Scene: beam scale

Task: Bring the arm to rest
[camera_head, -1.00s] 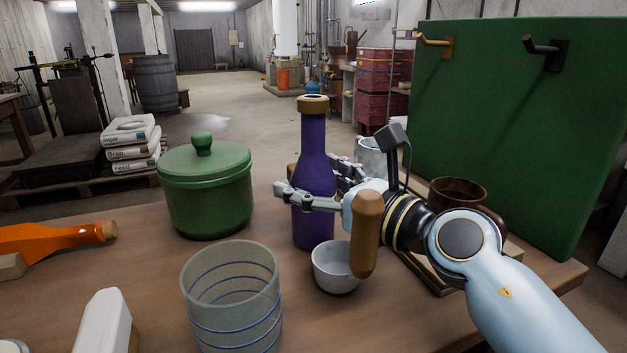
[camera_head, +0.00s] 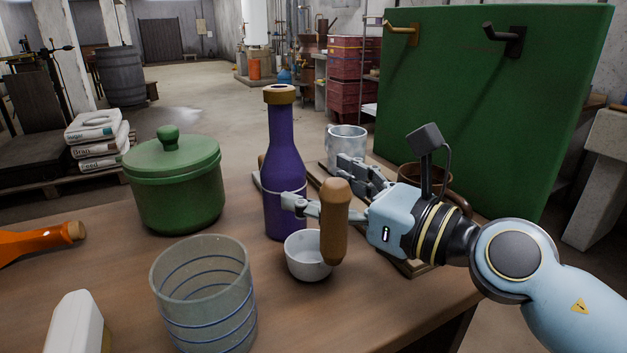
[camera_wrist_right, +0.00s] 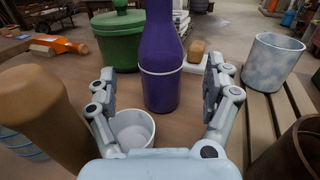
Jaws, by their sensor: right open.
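My right gripper (camera_head: 318,182) is open and empty, reaching in from the right. In the head view its near fingertip overlaps the right edge of a purple bottle (camera_head: 284,165) with a brown top. In the right wrist view the gripper (camera_wrist_right: 160,85) has its fingers spread wide, and the upright bottle (camera_wrist_right: 161,55) stands beyond them with nothing gripped. A small white bowl (camera_head: 305,262) sits below the fingers. A rounded brown wooden piece (camera_head: 334,225) rises in front of the gripper and overlaps the bowl; I cannot tell whether they touch. My left gripper is out of view.
A metal cup (camera_head: 346,146), brown mug (camera_head: 415,174) and green board (camera_head: 470,110) with hooks are close behind the right arm.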

